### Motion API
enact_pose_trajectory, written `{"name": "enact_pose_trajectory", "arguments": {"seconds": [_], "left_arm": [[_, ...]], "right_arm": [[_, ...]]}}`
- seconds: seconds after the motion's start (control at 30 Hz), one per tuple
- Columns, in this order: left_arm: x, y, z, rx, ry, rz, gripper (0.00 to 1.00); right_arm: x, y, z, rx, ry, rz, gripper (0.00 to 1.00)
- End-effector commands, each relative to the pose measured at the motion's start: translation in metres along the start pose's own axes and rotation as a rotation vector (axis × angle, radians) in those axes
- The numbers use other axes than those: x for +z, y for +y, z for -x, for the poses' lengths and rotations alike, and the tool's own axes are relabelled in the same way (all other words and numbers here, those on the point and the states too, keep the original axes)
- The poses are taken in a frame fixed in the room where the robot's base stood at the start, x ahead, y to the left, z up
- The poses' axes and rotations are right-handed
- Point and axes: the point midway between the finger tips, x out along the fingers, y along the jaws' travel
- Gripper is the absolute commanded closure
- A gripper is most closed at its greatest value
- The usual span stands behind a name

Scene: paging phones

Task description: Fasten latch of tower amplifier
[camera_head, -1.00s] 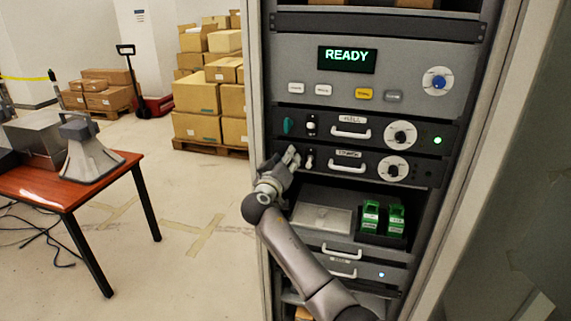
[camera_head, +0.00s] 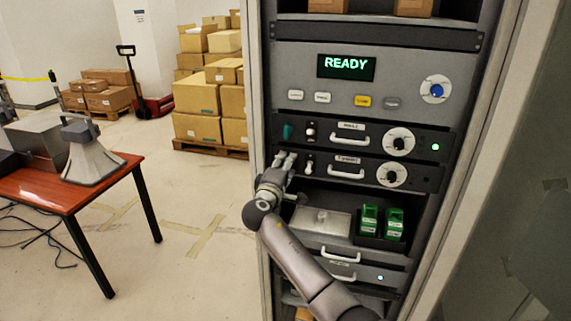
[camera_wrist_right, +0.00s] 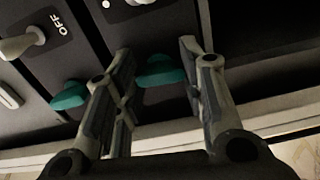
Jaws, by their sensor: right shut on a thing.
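The lower dark amplifier unit (camera_head: 320,168) sits in the rack under a similar upper unit (camera_head: 358,128); its label is too blurred to read surely. My right gripper (camera_head: 286,162) is at the left end of the lower unit and covers its latch in the head view. A second teal latch (camera_wrist_right: 68,95) is left of the fingers; the upper unit's latch (camera_head: 287,131) shows in the head view. My left gripper is not in view.
A toggle switch (camera_wrist_right: 22,43) marked OFF is left of the fingers in the wrist view. White handles (camera_head: 345,174) and dials (camera_head: 391,174) stick out of the units. Below is a bay with green modules (camera_head: 369,218). Free floor lies left of the rack.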

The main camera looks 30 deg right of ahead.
Motion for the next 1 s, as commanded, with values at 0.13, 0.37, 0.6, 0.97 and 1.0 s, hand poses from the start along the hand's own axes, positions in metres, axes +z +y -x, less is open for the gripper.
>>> {"name": "enact_pose_trajectory", "arguments": {"seconds": [0.13,0.37,0.6,0.97,1.0], "left_arm": [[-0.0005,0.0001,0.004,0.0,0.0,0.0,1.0],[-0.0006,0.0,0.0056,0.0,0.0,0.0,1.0],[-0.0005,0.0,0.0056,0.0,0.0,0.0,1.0],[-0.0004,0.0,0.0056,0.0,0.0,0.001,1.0],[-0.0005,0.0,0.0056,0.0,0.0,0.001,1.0]], "right_arm": [[0.0004,0.0,-0.0002,-0.001,-0.001,0.059,0.87],[0.0006,-0.0007,-0.0002,-0.001,-0.002,0.104,0.87],[0.0006,-0.001,-0.0002,-0.001,-0.001,0.112,0.87],[0.0005,-0.0008,-0.0001,0.0,-0.001,0.111,0.41],[0.0004,-0.0007,-0.0001,0.0,-0.001,0.11,0.41]]}}
